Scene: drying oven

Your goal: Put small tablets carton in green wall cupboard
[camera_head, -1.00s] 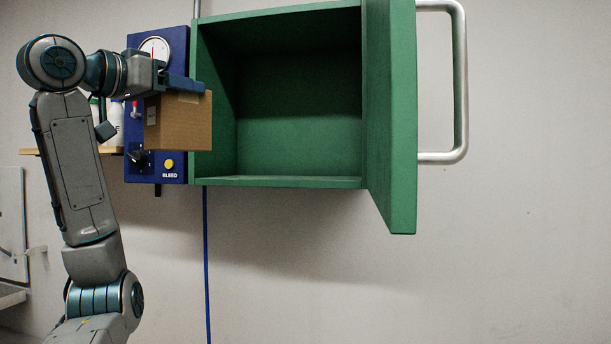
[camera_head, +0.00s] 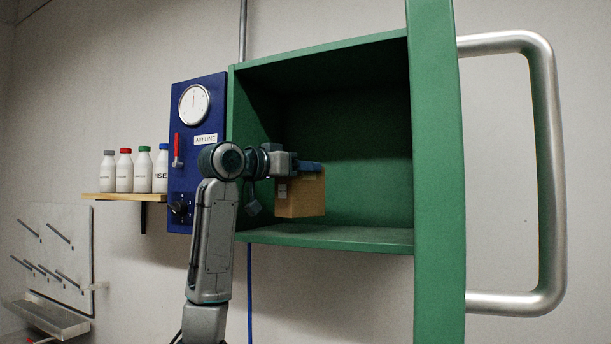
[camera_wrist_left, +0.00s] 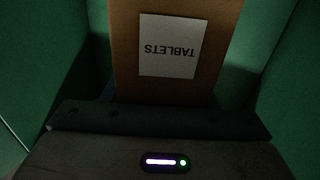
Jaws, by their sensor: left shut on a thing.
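The small tablets carton (camera_head: 303,196) is a brown cardboard box. My left gripper (camera_head: 308,167) is shut on it from above and holds it upright in the left part of the green wall cupboard's (camera_head: 330,237) opening. The carton's bottom looks slightly above the cupboard floor; contact is not clear. In the left wrist view the carton (camera_wrist_left: 205,85) shows a white label reading TABLETS upside down, with green walls on both sides. The cupboard door (camera_head: 437,170) stands open at the right. My right gripper is not in view.
A blue air-line panel (camera_head: 210,85) with a gauge is mounted just left of the cupboard. A wooden shelf (camera_head: 110,197) holds several white bottles further left. A big metal handle (camera_head: 550,170) sticks out right of the door. The cupboard's right side inside is clear.

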